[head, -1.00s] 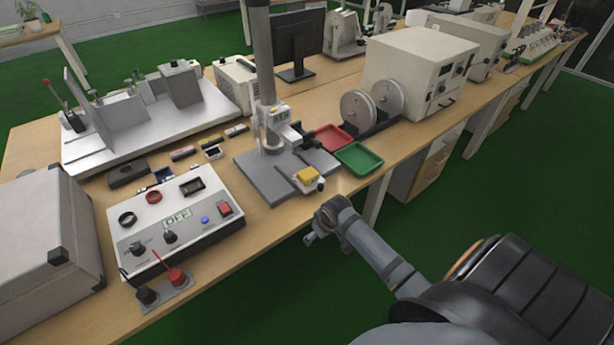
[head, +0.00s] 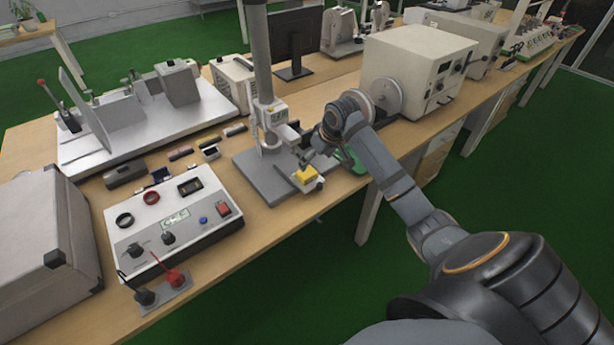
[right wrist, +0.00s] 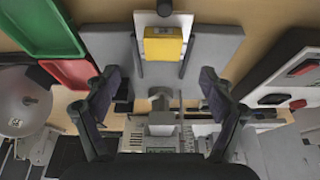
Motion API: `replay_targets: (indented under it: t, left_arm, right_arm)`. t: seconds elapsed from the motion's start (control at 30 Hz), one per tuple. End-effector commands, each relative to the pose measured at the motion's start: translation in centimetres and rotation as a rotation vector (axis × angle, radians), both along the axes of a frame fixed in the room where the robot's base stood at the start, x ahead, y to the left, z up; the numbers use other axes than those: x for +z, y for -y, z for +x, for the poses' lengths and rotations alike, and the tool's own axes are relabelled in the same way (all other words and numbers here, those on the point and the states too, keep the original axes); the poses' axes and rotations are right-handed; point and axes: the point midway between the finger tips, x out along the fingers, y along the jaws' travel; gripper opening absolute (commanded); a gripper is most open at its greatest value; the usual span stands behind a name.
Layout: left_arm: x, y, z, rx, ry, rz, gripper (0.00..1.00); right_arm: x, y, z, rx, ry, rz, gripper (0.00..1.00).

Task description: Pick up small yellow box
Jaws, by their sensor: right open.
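The small yellow box (head: 304,176) sits at the front of the grey base plate (head: 268,182) of the test stand. In the right wrist view the yellow box (right wrist: 163,46) lies beyond the fingertips, roughly centred between them. My right gripper (head: 309,157) is just above and behind the box in the head view. In the right wrist view the right gripper (right wrist: 160,78) has its fingers spread wide with nothing between them. My left gripper is not in view.
The stand's column (head: 258,60) rises close by the right gripper. A green tray (right wrist: 43,27) and a red tray (right wrist: 68,72) lie beside the base plate. A white control box (head: 170,222) with knobs stands to the left. The table's front edge is near the box.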

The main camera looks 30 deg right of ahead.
Motion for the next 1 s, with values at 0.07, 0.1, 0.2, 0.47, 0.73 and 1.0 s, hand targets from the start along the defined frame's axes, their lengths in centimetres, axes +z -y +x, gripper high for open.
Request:
replay_targets:
  t: [0.07,0.1,0.2,0.47,0.73,1.0]
  left_arm:
    - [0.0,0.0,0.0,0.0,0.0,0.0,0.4]
    - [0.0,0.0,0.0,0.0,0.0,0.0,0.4]
    - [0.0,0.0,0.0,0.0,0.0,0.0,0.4]
    - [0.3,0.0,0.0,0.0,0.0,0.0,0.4]
    - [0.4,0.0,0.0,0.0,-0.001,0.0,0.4]
    - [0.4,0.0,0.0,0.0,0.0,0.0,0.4]
  right_arm:
    - [-1.5,-0.2,0.5,0.0,-0.003,0.004,0.83]
    - [-2.0,-0.2,0.8,-0.001,-0.001,0.003,0.83]
    - [-3.0,-0.2,1.2,0.001,-0.001,0.002,0.83]
    - [-4.5,-0.6,1.9,0.001,-0.003,0.004,0.83]
    - [-7.9,-0.8,3.4,0.001,-0.001,-0.001,0.83]
    - [-8.0,-0.7,3.5,0.001,0.0,-0.002,0.75]
